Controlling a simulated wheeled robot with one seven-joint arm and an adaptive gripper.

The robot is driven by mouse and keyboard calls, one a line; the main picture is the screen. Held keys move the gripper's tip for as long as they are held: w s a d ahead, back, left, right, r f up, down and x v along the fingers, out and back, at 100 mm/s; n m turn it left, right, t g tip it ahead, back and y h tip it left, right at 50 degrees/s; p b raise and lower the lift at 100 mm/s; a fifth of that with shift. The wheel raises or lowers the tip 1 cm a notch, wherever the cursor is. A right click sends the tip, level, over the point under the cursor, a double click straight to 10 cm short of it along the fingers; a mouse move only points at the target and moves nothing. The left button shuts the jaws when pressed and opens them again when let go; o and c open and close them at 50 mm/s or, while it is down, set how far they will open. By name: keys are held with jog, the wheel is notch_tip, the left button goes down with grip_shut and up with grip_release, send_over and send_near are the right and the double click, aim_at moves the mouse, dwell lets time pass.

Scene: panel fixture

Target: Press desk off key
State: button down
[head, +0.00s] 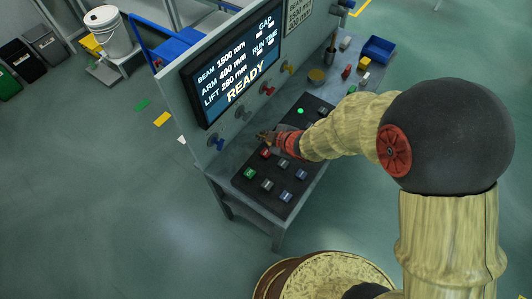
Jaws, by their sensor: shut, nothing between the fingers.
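The desk's key panel (254,192) is a dark board set in the desk top. A red key (265,153) and a green key (249,173) are at its left side. Grey-blue keys (284,194) sit beside them. The key labels are too small to read, so I cannot tell which is marked off. My gripper (263,136) is shut and empty near the back edge of the panel, just behind the red key in the picture. I cannot tell its height or whether it touches anything. My arm hides part of the panel's right side.
An upright display (235,65) reading READY stands behind the panel. Coloured knobs (268,89) stick out below it. A green light (300,110) glows on the panel. A blue bin (378,49) and small blocks are at the desk's far end.

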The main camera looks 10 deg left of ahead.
aim_at(265, 154)
jog(key=shift+f+b, duration=3.2)
jog(key=shift+f, duration=0.75)
jog(key=shift+f, duration=0.15)
jog(key=shift+f+b, duration=0.25)
jog(key=shift+b, duration=0.1)
jog(key=shift+f+b, duration=0.35)
jog(key=shift+f, duration=0.15)
jog(key=shift+r, duration=0.15)
jog(key=shift+r+p, duration=0.75)
jog(key=shift+p, duration=0.05)
notch_tip(265, 154, up, 5)
jog(key=p, duration=0.4)
